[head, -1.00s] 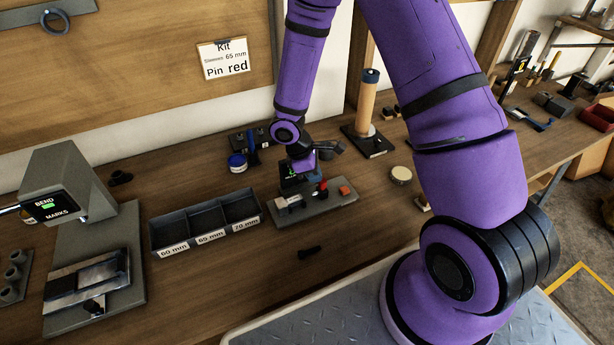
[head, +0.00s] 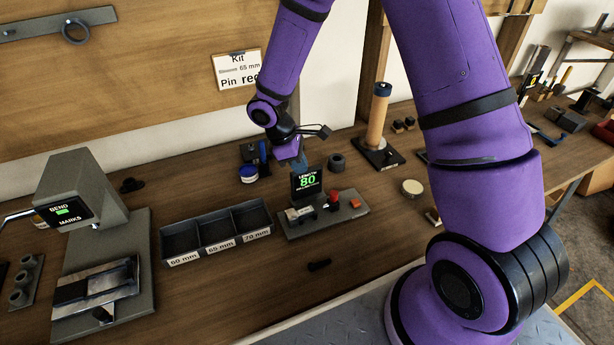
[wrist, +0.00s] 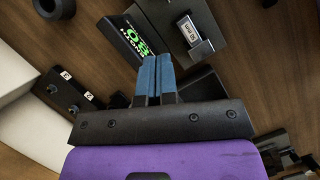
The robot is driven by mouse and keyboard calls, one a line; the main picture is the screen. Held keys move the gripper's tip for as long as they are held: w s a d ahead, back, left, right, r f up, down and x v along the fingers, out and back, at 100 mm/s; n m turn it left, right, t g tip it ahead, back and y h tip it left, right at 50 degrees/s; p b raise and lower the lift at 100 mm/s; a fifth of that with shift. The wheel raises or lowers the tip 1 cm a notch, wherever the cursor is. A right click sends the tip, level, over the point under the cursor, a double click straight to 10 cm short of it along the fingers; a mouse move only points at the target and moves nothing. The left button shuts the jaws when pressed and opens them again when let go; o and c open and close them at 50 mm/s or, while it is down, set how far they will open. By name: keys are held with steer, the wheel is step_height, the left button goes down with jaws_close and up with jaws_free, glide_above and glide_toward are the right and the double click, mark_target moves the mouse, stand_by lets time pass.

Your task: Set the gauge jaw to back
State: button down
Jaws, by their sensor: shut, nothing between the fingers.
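The length gauge (head: 343,222) is a grey plate on the bench with a black display (head: 307,181) reading LENGTH 80 in green. A small metal jaw block (head: 300,213) sits at its left, with a red part and an orange button to its right. In the wrist view the gauge display (wrist: 134,42) and the labelled jaw block (wrist: 194,31) show beyond the fingertips. My gripper (wrist: 153,60) has its two blue fingers together, with nothing between them. In the head view it is behind the gauge display, and its fingertips are mostly hidden.
A three-compartment bin (head: 217,231) marked 60, 65 and 70 mm stands left of the gauge. A blue-lidded pot (head: 248,174), a black ring (head: 336,161) and a post on a base (head: 379,130) stand nearby.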

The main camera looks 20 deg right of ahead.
steer(key=shift+v, duration=0.85)
steer(key=shift+r, duration=0.1)
steer(key=s+d+r+m+t+y, duration=0.1)
steer(key=s+d+r+m, duration=0.2)
steer(key=r, duration=0.7)
steer(key=s+d+r+m+t, duration=0.2)
steer(key=s+r+m, duration=0.15)
steer(key=r, duration=0.55)
steer(key=s+d+r+m+t+y, duration=0.1)
steer(key=s+r+m+t, duration=0.1)
steer(key=s+r, duration=0.4)
steer(key=s+d+r+m+t+y, duration=0.1)
steer(key=s+r+m+t+y, duration=0.1)
steer(key=s+r+m, duration=0.2)
steer(key=s+r, duration=0.3)
steer(key=s, duration=0.5)
steer(key=shift+s+d, duration=0.35)
steer(key=shift+d, duration=0.05)
steer(key=shift+w, duration=0.1)
